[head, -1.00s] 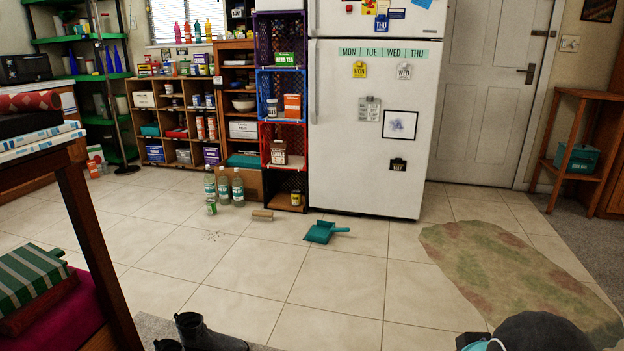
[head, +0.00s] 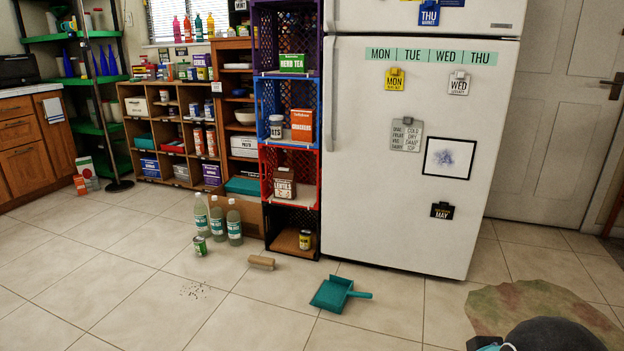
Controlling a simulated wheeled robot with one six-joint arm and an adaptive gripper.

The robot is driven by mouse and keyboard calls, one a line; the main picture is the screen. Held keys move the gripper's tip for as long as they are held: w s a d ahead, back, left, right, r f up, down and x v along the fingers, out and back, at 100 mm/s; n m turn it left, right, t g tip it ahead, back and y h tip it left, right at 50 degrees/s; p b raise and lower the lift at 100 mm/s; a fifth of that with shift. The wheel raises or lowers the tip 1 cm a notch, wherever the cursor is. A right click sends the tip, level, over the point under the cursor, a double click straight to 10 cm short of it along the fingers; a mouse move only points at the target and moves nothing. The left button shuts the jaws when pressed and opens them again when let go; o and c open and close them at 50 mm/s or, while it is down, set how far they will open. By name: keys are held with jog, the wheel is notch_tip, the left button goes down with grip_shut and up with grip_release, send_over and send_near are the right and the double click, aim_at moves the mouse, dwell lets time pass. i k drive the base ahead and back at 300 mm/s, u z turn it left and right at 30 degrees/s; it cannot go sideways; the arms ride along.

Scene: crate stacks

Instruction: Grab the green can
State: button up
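A small can with a green and white label (head: 200,246) stands upright on the tiled floor, in front of several clear bottles with green labels (head: 217,219). It is left of the middle in the head view. Another can with a yellowish label (head: 306,240) stands in the bottom black crate (head: 291,216). My gripper is not in view. Only a dark rounded part of my own arm shows at the bottom right, far from the can.
A wooden rolling pin (head: 261,262) and a teal dustpan (head: 338,293) lie on the floor right of the can. Stacked crates and a white fridge (head: 415,150) stand behind. The floor at the left front is clear.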

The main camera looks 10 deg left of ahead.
aim_at(199, 242)
jog(key=u, duration=0.35)
jog(key=i, duration=1.95)
jog(key=u, duration=1.45)
jog(key=i, duration=1.75)
jog(key=u, duration=0.65)
